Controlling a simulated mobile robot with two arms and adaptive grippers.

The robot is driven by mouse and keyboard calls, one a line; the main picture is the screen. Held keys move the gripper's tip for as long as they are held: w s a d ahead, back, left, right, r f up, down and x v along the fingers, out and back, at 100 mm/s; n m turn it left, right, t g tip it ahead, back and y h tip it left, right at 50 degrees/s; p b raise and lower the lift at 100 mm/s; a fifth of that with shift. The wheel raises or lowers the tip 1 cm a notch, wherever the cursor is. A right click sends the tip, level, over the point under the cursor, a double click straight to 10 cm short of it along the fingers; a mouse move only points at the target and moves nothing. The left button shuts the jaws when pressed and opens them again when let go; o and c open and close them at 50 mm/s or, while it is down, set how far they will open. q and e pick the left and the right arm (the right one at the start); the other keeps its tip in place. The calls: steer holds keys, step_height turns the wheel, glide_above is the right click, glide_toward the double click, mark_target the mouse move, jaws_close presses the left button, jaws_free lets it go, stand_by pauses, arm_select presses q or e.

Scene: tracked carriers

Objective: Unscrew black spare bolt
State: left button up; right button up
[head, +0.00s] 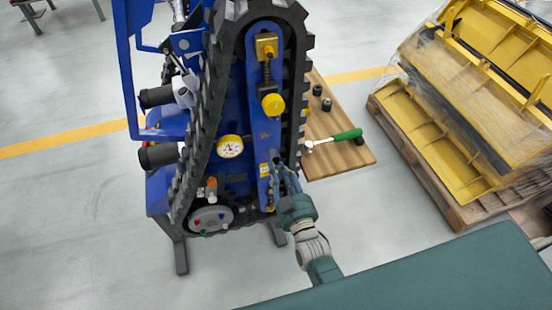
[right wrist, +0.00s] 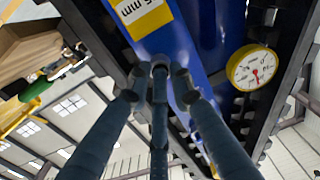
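The blue tracked carrier (head: 235,120) stands upright with black tracks around it. My right gripper (head: 283,180) is at the lower part of its blue front plate (head: 262,140). In the right wrist view, my gripper's three fingers (right wrist: 160,72) come close together at the blue plate, below a yellow label (right wrist: 142,14) marked in mm. I cannot tell whether a bolt is between the fingertips, as they cover that spot. No black spare bolt can be made out clearly on the plate. My left gripper is not in view.
A wooden board (head: 345,158) behind the carrier bears a green-handled tool (head: 338,137) and small black cylindrical parts (head: 326,104). A dial gauge (head: 230,146) is left of the gripper. Yellow parts (head: 450,130) lie on a pallet at right.

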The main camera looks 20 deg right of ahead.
jaws_close()
steer(key=o, duration=0.8)
jaws_free()
steer(key=shift+f, duration=0.1)
steer(key=shift+o, duration=0.2)
steer(key=shift+s, duration=0.1)
steer(key=s, duration=1.1)
steer(key=shift+s+d, duration=0.2)
steer(key=shift+s, duration=0.2)
